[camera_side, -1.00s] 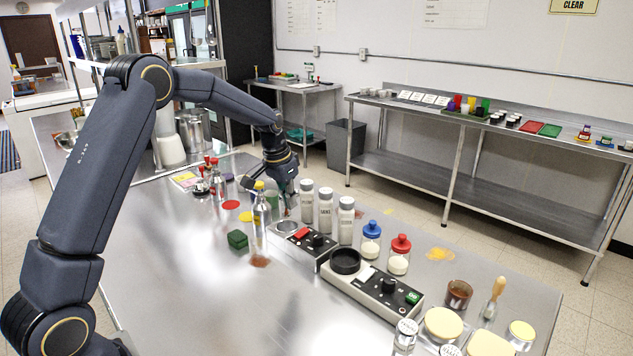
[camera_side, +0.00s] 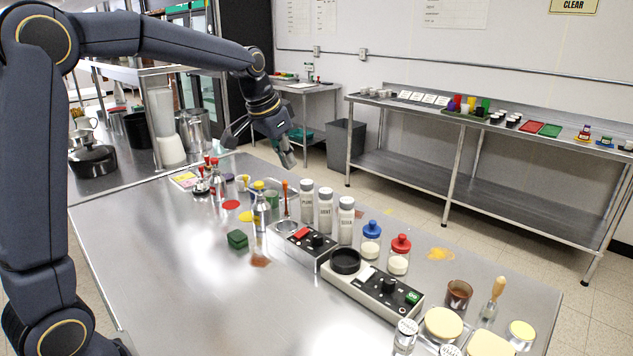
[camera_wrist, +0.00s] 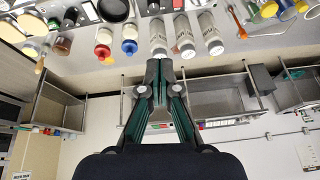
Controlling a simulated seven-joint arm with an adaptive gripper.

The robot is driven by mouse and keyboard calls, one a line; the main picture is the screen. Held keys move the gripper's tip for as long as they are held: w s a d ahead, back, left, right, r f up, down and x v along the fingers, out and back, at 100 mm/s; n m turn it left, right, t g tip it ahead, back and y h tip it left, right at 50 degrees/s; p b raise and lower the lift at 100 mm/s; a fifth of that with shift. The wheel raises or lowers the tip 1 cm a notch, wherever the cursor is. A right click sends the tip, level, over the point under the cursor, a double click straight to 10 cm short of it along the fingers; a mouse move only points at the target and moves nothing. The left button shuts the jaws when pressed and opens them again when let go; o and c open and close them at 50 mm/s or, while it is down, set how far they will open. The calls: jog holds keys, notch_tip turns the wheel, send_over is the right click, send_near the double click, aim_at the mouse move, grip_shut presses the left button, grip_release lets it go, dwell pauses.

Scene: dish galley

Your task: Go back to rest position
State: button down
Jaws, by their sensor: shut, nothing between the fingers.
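My gripper (camera_side: 287,160) is shut and empty in the side view, raised above the far edge of the steel table (camera_side: 180,270). It points down and to the right, behind and above the white-capped shakers (camera_side: 325,208). In the wrist view the gripper (camera_wrist: 160,65) shows its two dark fingers together, with nothing between them. The shakers (camera_wrist: 184,38) appear just beyond the fingertips in that view; they stand upright and apart from the gripper in the side view.
Blue-lidded (camera_side: 371,240) and red-lidded (camera_side: 399,254) jars, a control box (camera_side: 372,285) and a green block (camera_side: 237,239) are on the table. A dark pot (camera_side: 93,158) stands at the left. Open air surrounds the gripper.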

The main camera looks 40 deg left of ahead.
jog(key=s+d+r+t, duration=0.1)
jog(key=s+d+r, duration=0.4)
jog(key=s, duration=0.4)
jog(key=s+d+f, duration=0.1)
jog(key=s+f, duration=0.2)
jog(key=s, duration=0.5)
jog(key=s+d+f+n, duration=0.1)
jog(key=s+f, duration=0.3)
jog(key=s, duration=0.5)
jog(key=shift+d+f, duration=0.2)
jog(key=shift+d, duration=0.35)
jog(key=c, duration=1.9)
grip_release()
